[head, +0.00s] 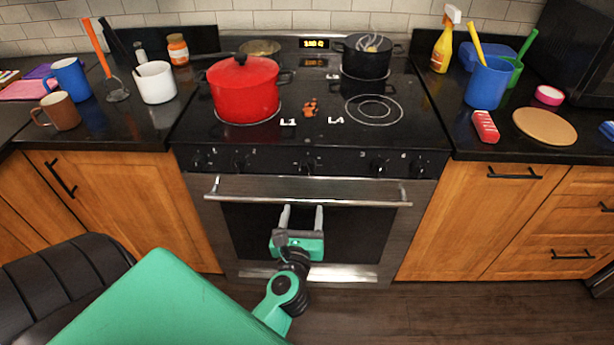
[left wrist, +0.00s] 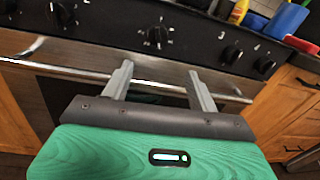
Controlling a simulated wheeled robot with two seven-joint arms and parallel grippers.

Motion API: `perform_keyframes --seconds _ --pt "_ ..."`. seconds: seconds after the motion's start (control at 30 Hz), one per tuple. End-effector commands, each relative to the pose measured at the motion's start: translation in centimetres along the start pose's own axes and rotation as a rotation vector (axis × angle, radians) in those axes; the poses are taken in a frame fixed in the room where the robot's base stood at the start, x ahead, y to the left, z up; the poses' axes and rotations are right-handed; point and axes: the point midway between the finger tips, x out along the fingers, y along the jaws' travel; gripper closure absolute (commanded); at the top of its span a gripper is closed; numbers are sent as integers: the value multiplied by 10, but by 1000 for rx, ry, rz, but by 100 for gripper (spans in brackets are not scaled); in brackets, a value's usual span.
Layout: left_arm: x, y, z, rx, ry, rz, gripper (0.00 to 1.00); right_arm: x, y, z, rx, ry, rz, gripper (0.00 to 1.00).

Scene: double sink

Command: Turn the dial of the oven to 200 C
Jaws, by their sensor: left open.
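The oven (head: 300,225) stands in the middle, with a dark door window and a metal handle bar (head: 340,202). A row of black dials runs along its black front panel. The middle dial (head: 307,168) has white marks around it and also shows in the left wrist view (left wrist: 157,35). I cannot read its setting. My left gripper (head: 302,212) is open and empty in front of the oven door. In the left wrist view its fingers (left wrist: 161,72) point up toward the handle and the middle dial, apart from the dial. My right gripper is not in view.
The handle bar sticks out below the dials. A red pot (head: 243,90) and a black pot (head: 366,58) stand on the cooktop. Mugs stand on the left counter, and a blue cup (head: 487,84) on the right. A dark chair (head: 60,285) is at the lower left.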

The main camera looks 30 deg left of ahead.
Motion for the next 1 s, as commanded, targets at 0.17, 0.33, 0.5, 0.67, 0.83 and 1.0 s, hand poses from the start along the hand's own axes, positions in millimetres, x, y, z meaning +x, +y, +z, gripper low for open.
perform_keyframes --seconds 0.17,0.33,0.5,0.67,0.83,1.0 --pt "6 4 11 -75 -5 14 40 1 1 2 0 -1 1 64" --pt "30 4 13 -70 -6 13 40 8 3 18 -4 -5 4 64" --pt "63 4 13 -69 -6 12 40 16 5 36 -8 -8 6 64" --pt "94 4 12 -67 -5 12 40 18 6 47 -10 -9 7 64" --pt "120 5 11 -67 -4 11 40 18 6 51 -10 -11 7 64" --pt "134 5 10 -68 -3 12 40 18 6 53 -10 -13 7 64"
